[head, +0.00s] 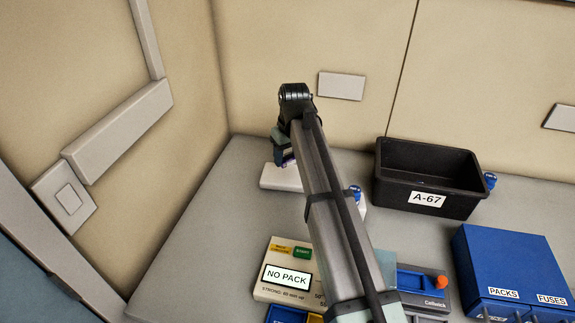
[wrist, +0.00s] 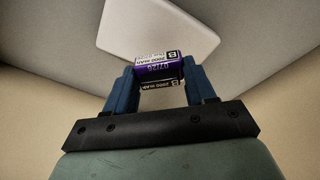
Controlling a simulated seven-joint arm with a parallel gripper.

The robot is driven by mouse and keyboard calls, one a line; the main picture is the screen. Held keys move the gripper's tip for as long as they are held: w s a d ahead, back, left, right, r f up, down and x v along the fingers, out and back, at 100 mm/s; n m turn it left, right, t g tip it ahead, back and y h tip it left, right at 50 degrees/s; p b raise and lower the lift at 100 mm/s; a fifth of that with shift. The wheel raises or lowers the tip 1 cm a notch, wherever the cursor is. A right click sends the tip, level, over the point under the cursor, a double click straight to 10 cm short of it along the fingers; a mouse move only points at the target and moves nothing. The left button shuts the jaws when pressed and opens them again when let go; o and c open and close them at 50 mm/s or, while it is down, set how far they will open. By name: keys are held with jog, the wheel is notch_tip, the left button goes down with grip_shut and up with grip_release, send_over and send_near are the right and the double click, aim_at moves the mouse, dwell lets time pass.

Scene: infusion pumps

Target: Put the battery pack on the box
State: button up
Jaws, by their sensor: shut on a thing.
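My gripper (head: 283,157) is shut on a small purple battery pack (wrist: 158,70) with black and white printing, which lies across between the blue fingers in the wrist view. In the head view only a purple sliver of it shows. A low white box (head: 283,178) with rounded corners is on the counter just below the gripper; its pale face also shows beyond the pack in the wrist view (wrist: 160,28). I cannot tell whether the pack touches it. My arm hides part of the white box.
A black bin (head: 428,205) marked A-67 stands right of my arm. A blue box (head: 510,258) labelled PACKS and FUSES is at front right. A cream pump (head: 288,268) showing NO PACK is at the front. The counter (head: 210,220) is clear at left; walls stand behind.

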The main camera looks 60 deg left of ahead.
aim_at(288, 159)
jog(key=shift+f, duration=1.9)
jog(key=shift+f, duration=0.1)
jog(key=o, duration=1.1)
notch_tip(288, 159, up, 12)
jog(key=d, duration=0.1)
jog(key=shift+d, duration=0.4)
